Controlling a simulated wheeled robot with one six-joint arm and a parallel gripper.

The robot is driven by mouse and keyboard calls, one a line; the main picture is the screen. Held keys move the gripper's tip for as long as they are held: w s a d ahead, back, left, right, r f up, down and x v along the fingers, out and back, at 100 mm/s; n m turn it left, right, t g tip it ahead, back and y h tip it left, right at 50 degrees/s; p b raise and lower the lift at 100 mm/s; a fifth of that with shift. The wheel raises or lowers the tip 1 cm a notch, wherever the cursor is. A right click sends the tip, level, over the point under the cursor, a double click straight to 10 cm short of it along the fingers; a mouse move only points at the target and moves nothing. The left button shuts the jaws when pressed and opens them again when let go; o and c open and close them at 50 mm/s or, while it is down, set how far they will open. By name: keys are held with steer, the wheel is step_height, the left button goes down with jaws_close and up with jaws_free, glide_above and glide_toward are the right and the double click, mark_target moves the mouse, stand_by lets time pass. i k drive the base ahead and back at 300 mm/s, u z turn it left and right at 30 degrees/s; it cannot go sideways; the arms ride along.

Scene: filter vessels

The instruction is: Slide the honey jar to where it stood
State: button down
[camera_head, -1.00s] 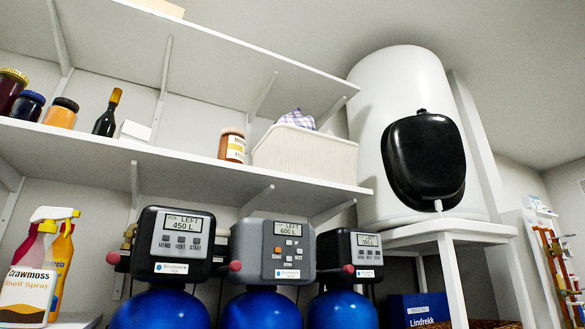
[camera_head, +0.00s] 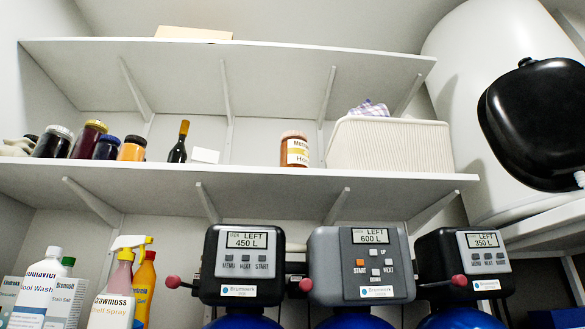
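The honey jar (camera_head: 294,149), amber with a pinkish lid and a label partly reading "Ho", stands upright on the middle shelf (camera_head: 240,190). It is just left of a white ribbed basket (camera_head: 390,146), with a small gap between them. To its left is a wide stretch of bare shelf, then a small white card or box (camera_head: 205,156) and a dark bottle (camera_head: 179,143).
Several dark jars and an orange jar (camera_head: 132,149) stand at the shelf's left. Below are control heads (camera_head: 361,265) on blue vessels and spray bottles (camera_head: 114,290). An upper shelf (camera_head: 230,80) overhangs. A white tank (camera_head: 500,130) stands right.

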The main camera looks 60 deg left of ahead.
mark_target(294, 149)
steer(key=u, duration=0.65)
steer(key=i, duration=0.55)
steer(key=u, duration=0.65)
